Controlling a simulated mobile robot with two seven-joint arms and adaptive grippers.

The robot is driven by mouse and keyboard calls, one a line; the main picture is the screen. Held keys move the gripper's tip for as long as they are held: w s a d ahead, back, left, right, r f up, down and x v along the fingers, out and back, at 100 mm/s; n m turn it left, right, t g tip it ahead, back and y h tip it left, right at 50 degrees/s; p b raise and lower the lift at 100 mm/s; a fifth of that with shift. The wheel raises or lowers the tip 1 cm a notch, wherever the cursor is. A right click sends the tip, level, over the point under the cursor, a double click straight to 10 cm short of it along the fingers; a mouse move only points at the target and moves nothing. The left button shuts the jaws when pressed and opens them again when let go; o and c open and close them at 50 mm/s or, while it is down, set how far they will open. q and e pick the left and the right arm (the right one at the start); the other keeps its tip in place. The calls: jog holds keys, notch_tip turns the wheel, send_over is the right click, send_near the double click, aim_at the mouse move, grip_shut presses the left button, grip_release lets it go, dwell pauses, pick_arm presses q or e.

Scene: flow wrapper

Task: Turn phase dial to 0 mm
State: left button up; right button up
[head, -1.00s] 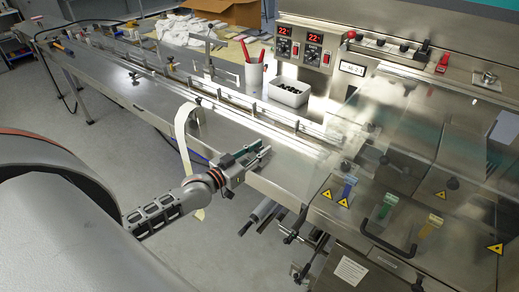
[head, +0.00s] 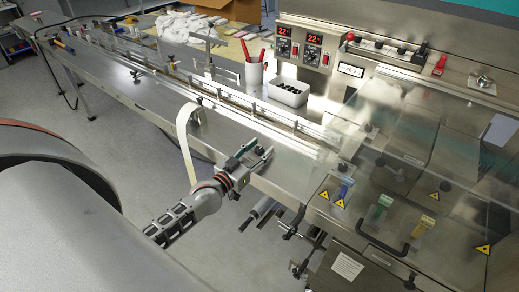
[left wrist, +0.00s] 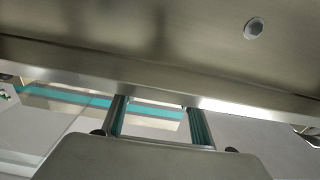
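A round metal knob (head: 482,82) sits on a small plate at the upper right of the machine panel. It may be the phase dial, but its markings are too small to read. A small lit display (head: 351,69) is on the panel to its left; its digits are unclear. My left gripper (head: 258,158) is at the near edge of the conveyor table, well away from the knob. Its two fingers are apart and empty. The fingers also show apart in the left wrist view (left wrist: 158,120), close to a metal edge. My right gripper is not in view.
The long conveyor table (head: 135,92) runs to the upper left. A white bin of dark pieces (head: 288,93) and a white cup with red pens (head: 254,74) stand behind it. A clear guard with a dark handle (head: 382,240) covers the right side. A pale strip (head: 183,135) hangs behind my gripper.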

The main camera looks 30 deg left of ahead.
pick_arm(q)
jog(key=shift+s+f, duration=0.1)
jog(key=shift+s, duration=0.05)
jog(key=s, duration=1.1)
jog(key=shift+s+a, duration=0.4)
jog(key=shift+a, duration=0.05)
jog(key=s+d+f+m+g, duration=0.1)
jog(key=s+d+f+g, duration=0.2)
jog(key=s+d+f, duration=0.4)
jog(key=s+d+f+m+g, duration=0.2)
jog(key=s+d+f+g, duration=0.2)
jog(key=s+d+f, duration=0.3)
notch_tip(320, 180, down, 5)
jog(key=shift+s+d+r+g+h, duration=0.1)
jog(key=shift+s+d+g+h, duration=0.25)
jog(key=shift+d, duration=0.5)
jog(key=shift+w, duration=0.1)
